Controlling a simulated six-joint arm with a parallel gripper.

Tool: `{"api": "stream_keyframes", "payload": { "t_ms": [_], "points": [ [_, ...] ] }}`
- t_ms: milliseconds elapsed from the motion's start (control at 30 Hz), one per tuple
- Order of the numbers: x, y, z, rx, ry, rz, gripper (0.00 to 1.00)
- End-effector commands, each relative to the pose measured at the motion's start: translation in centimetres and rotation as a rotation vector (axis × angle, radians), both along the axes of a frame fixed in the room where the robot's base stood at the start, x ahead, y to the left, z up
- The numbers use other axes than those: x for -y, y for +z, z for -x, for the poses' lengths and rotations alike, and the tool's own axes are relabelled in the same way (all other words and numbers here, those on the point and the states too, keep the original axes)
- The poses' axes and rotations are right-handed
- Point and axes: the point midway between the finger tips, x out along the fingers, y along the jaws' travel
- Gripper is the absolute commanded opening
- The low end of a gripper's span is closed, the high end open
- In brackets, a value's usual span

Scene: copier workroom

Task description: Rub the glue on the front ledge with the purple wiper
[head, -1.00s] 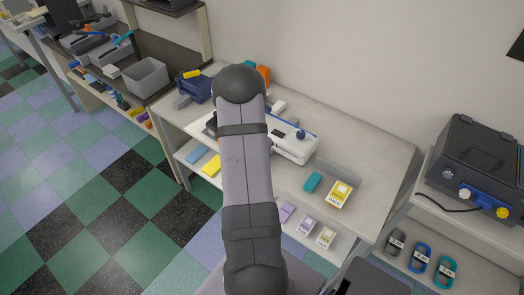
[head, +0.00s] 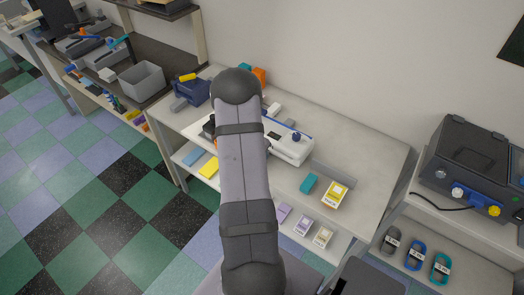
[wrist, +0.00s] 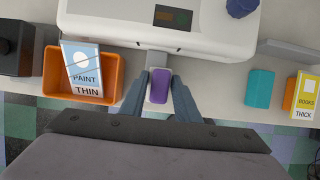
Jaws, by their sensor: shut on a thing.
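The purple wiper (wrist: 159,86) is a small rounded block in the wrist view. My gripper (wrist: 159,78) is shut on it, with one blue-grey finger along each side. The wiper is in front of a white machine (wrist: 200,35), over a narrow pale grey strip by the table's front edge. A small light metal piece (wrist: 155,59) shows between the wiper and the machine. I cannot make out glue, and I cannot tell whether the wiper touches the surface below. In the head view my arm hides the gripper and the wiper; the white machine (head: 291,144) shows in part.
In the wrist view an orange bin (wrist: 49,83) with a "PAINT THIN" booklet (wrist: 83,72) stands left of the wiper.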

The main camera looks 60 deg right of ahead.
Motion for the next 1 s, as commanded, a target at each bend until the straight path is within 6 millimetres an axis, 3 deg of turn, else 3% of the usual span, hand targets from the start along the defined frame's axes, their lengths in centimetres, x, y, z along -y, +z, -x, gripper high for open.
{"api": "stream_keyframes", "payload": {
  "t_ms": [100,400,800,1000],
  "points": [
    [-0.9,-0.3,0.1,-0.002,0.000,-0.003,0.11],
    [-1.0,-0.1,0.1,-0.003,-0.001,-0.003,0.11],
    [2.0,0.1,0.2,-0.002,-0.002,-0.003,0.11],
    [2.2,-0.1,0.1,-0.002,-0.001,-0.002,0.11]
  ]
}}
